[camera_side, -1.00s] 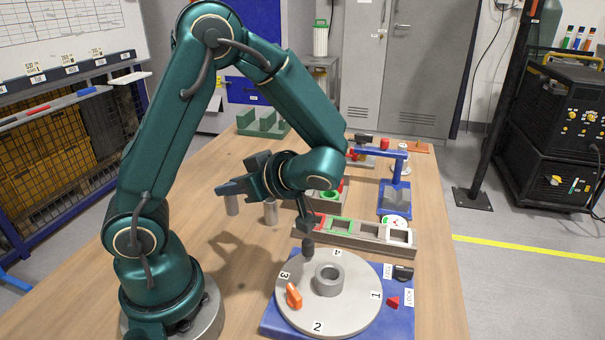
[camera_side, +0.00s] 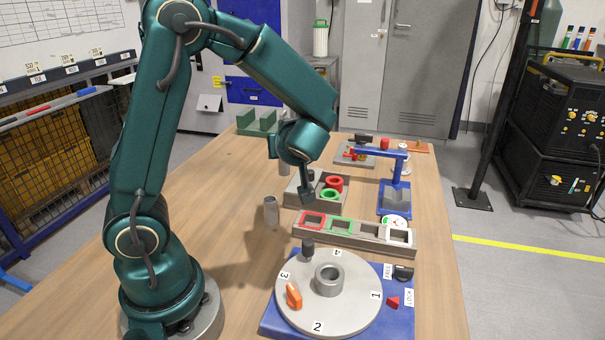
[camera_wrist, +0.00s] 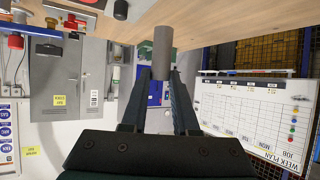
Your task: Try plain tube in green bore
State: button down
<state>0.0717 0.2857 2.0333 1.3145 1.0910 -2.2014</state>
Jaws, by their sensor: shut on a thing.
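The plain grey tube (camera_wrist: 163,50) is held between the two fingers of my gripper (camera_wrist: 161,78) in the wrist view. In the side view a sliver of a grey tube (camera_side: 284,168) shows beside my wrist, which hides most of my gripper. The green-ringed bore (camera_side: 330,194) is in a grey block (camera_side: 291,191), just in front of a red-ringed bore (camera_side: 335,183). My arm covers part of that block. A second grey tube (camera_side: 270,211) stands upright on the table left of the block.
A rail with coloured square frames (camera_side: 372,241) lies in front of the block. The rotary jig (camera_side: 328,314) with numbered plate is nearer. A blue stand (camera_side: 397,180) is at right, and a green divided rack (camera_side: 262,124) at the back. Left table is clear.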

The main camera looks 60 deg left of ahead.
jog(key=w+d+m+t+h, duration=0.2)
jog(key=w+d+m+t, duration=0.15)
jog(key=w, duration=0.55)
jog(key=shift+m+t, duration=0.25)
jog(key=shift+m, duration=0.1)
jog(key=shift+a+f, duration=0.15)
jog(key=shift+f, duration=2.75)
jog(key=shift+f, duration=1.85)
jog(key=c, duration=0.6)
grip_release()
